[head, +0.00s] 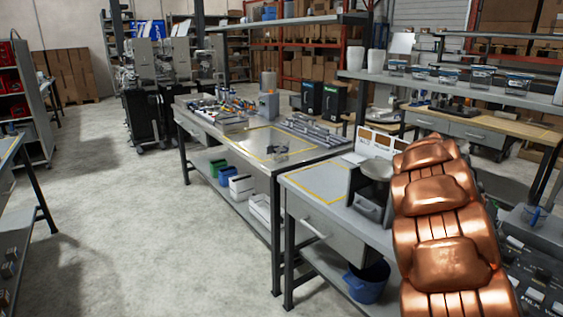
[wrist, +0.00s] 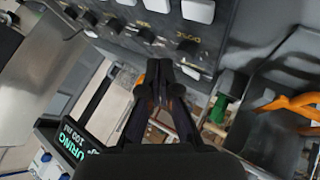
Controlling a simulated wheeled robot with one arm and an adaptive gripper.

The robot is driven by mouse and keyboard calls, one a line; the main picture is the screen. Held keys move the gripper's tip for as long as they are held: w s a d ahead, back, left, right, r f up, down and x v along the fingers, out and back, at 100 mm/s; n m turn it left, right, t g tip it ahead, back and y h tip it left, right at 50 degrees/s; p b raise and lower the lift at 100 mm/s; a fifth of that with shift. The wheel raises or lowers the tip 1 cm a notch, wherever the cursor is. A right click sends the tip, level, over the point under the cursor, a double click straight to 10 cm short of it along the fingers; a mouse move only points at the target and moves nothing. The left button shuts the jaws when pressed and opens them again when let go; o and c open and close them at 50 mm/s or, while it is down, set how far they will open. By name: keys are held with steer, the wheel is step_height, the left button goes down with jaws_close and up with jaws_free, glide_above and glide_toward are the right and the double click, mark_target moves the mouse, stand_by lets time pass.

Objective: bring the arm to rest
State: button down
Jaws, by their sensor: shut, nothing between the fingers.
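My gripper (wrist: 158,82) shows in the wrist view, its two dark fingers drawn together at the tips with nothing between them. The fingertips are in front of a dark panel (wrist: 215,45) with white buttons and black knobs. I cannot tell whether they touch it. An orange part shows behind the fingers and is partly hidden by them. I do not see my gripper in the head view.
The head view shows a steel table (head: 318,155), a nearer bench (head: 310,180), a blue bin (head: 367,282) below and clear floor at left.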

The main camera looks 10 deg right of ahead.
steer(key=s+a+n+t+y, duration=0.1)
steer(key=s+a+n+y, duration=0.15)
steer(key=a, duration=1.15)
steer(key=s+a+n+t+y, duration=0.2)
steer(key=s+a+n, duration=0.2)
steer(key=a, duration=1)
steer(key=s+a+f+n+y, duration=0.2)
steer(key=s+a+n, duration=0.2)
steer(key=a, duration=0.6)
steer(key=s+a+f+n+y, duration=0.1)
steer(key=s+a+f+n, duration=0.2)
steer(key=s+a, duration=0.6)
steer(key=shift+s+a+f+n+y+p, duration=0.15)
steer(key=shift+a+n+y+p, duration=0.2)
steer(key=shift+a+n+p, duration=0.15)
steer(key=shift+d, duration=0.2)
